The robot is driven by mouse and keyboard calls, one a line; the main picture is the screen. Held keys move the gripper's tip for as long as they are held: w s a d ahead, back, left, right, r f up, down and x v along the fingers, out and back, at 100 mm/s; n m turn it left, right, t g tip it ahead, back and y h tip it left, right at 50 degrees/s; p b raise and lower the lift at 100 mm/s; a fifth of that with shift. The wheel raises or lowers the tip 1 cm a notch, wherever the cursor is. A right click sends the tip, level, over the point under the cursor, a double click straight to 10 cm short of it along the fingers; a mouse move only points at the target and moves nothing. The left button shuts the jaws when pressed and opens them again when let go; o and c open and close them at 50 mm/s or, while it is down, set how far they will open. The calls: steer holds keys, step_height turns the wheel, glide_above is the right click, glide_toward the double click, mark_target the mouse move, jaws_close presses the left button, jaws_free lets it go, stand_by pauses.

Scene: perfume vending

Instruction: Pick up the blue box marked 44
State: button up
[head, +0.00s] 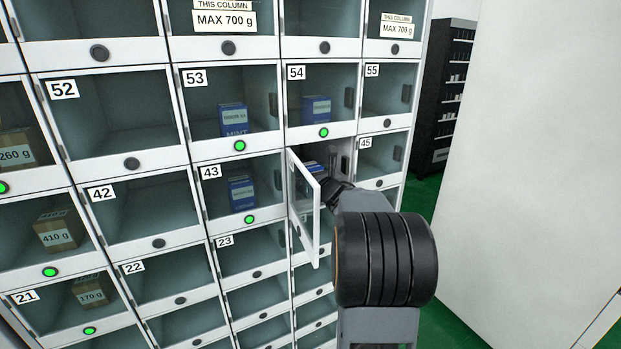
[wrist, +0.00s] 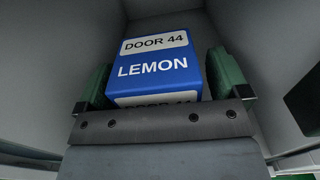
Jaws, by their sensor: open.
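The blue box marked DOOR 44 and LEMON (wrist: 158,68) stands inside an open compartment in the wrist view. My gripper (wrist: 164,78) is open, with one green finger on each side of the box. A narrow gap seems to show at the right finger; I cannot tell if the left finger touches. In the head view, a small part of the blue box (head: 313,167) shows behind the open clear door (head: 304,205). My gripper (head: 337,184) reaches into that compartment, and its fingertips are mostly hidden there.
The open door hangs close to the left of my arm. Other blue boxes sit behind closed doors 53 (head: 233,119), 54 (head: 316,109) and 43 (head: 242,192). Compartment walls surround my gripper. A pale wall (head: 545,150) stands at the right.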

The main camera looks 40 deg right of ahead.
steer(key=c, duration=1.1)
steer(key=shift+o, duration=0.2)
steer(key=shift+r, duration=0.2)
steer(key=shift+r, duration=0.25)
steer(key=s+a+b, duration=0.2)
steer(key=s, duration=1.6)
steer(key=shift+r+b, duration=0.3)
steer(key=shift+a, duration=0.1)
